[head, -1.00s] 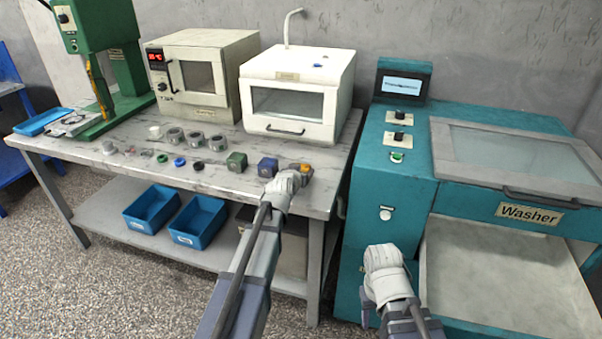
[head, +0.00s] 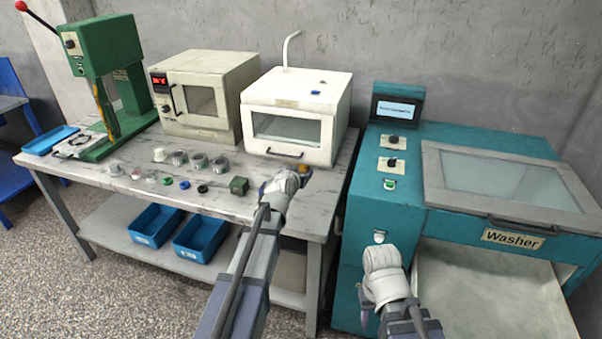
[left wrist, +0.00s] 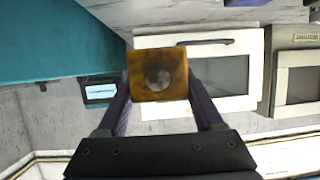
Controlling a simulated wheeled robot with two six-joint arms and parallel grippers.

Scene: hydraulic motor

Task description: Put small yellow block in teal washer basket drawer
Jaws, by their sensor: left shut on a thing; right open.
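My left gripper (head: 296,174) is shut on the small yellow block (head: 304,169) near the front right of the workbench, left of the washer. In the left wrist view the yellow block (left wrist: 157,74), orange-brown with a round hole, sits between the two dark fingers. I cannot tell its exact height above the bench. The teal washer (head: 395,200) stands at the right, its pale basket drawer (head: 490,300) showing below the "Washer" label. My right gripper (head: 368,300) is open, low in front of the washer; its fingers are mostly hidden by the wrist.
The workbench (head: 230,205) holds a green block (head: 239,186), several small rings and cups, a green press (head: 110,75), a beige oven (head: 205,95) and a white cabinet (head: 295,115). Two blue bins (head: 200,238) sit on the lower shelf. A gap separates bench and washer.

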